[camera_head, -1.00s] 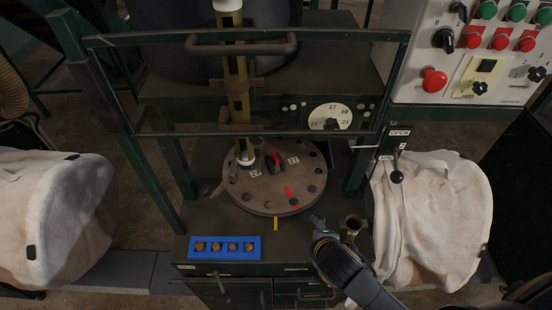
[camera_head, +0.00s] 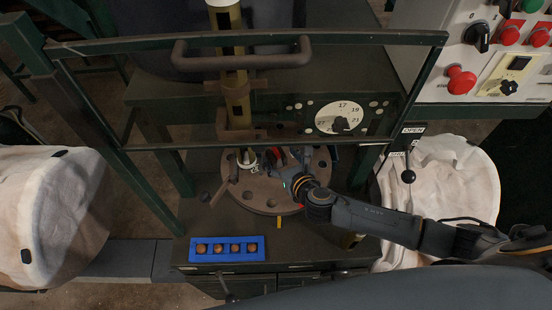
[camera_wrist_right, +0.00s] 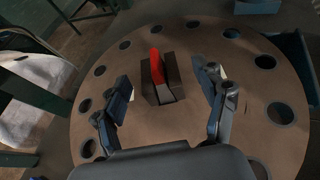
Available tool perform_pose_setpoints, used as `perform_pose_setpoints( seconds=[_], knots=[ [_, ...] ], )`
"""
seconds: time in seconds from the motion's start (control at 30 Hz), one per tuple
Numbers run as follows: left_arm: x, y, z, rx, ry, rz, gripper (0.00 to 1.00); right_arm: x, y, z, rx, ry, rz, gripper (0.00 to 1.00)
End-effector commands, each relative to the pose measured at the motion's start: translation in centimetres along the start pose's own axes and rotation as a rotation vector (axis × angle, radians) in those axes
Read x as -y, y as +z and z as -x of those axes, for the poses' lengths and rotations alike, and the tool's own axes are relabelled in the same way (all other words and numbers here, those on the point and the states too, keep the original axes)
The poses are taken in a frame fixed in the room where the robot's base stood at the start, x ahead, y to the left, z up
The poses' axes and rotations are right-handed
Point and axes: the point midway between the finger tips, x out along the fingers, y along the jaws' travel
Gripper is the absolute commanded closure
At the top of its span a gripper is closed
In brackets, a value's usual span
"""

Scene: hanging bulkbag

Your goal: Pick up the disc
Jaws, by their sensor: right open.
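A large round brown disc (camera_head: 243,190) with a ring of holes lies flat on the machine's table in the head view. It also fills much of the right wrist view (camera_wrist_right: 105,70). Nothing is held. My left gripper is not in view.
A blue tray (camera_head: 184,255) with several small round brown pieces sits at the table's front left. A lever with a black knob (camera_head: 408,176) stands at the right. White bags hang at both sides.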

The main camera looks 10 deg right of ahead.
Motion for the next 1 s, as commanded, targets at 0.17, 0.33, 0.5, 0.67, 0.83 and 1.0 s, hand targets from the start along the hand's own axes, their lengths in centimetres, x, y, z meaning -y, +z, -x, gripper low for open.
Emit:
perform_pose_setpoints(
  seconds=[0.17,0.33,0.5,0.67,0.83,1.0],
  knots=[
    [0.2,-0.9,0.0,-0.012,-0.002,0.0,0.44,-0.1,0.0,-1.6,0.0,0.0,-0.003,0.28],
    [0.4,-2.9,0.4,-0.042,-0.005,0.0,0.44,-0.1,0.0,-3.0,-0.001,-0.001,-0.004,0.28],
    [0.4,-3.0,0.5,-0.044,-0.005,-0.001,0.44,-0.3,-0.1,-5.4,0.0,-0.001,-0.004,0.28],
    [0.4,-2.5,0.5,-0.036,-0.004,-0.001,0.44,-0.3,-0.2,-6.7,-0.002,0.001,-0.004,0.28],
    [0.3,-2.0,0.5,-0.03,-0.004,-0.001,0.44,-0.3,-0.2,-6.9,-0.002,0.001,-0.004,0.28],
    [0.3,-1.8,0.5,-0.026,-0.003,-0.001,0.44,-0.3,-0.3,-6.8,-0.002,0.001,-0.004,0.45]
  ],
)
